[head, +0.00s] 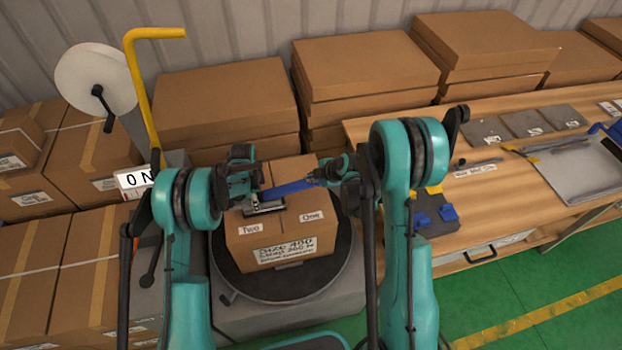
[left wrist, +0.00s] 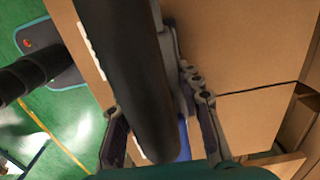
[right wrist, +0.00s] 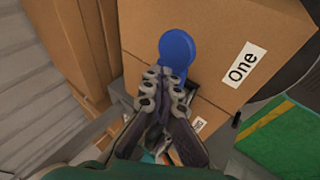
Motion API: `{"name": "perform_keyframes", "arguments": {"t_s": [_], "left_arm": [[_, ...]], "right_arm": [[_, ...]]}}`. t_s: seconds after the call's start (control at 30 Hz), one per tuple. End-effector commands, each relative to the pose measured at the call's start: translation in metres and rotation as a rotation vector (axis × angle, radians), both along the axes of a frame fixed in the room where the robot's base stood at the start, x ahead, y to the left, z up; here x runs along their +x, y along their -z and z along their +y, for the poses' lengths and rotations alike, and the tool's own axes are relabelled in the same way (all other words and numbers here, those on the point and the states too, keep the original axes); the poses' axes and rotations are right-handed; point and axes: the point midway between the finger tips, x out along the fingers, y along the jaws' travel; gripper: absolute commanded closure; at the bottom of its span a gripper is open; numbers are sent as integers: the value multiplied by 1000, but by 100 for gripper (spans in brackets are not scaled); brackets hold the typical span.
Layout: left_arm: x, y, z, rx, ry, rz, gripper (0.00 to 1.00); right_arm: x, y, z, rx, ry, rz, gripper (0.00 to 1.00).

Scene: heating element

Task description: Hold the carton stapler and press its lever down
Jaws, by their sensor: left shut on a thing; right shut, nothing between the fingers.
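The carton stapler (head: 265,208) sits on top of a cardboard carton (head: 268,238) labelled Two and One. Its blue lever (head: 290,188) reaches to the right over the carton. My left gripper (head: 252,190) is shut on the stapler's left part; in the left wrist view its fingers (left wrist: 160,125) stand either side of a dark cylindrical part. My right gripper (head: 318,178) is shut and empty at the lever's right end. In the right wrist view its closed fingertips (right wrist: 167,75) lie over the blue lever's round end (right wrist: 177,48); I cannot tell whether they touch.
The carton stands on a round dark turntable (head: 325,290). A wooden workbench (head: 500,200) with grey plates and a blue-handled tool is on the right. Stacked cartons (head: 360,65) stand behind, more at left. A yellow bent pole (head: 140,95) rises at left.

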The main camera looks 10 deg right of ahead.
Motion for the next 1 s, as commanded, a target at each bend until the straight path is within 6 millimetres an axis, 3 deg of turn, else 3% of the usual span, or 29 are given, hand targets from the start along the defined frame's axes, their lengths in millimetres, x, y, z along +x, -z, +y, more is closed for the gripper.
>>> {"name": "perform_keyframes", "arguments": {"t_s": [1.0], "left_arm": [[0,0,1,1,-1,0,100]], "right_arm": [[0,12,-4,-3,2,0,100]]}}
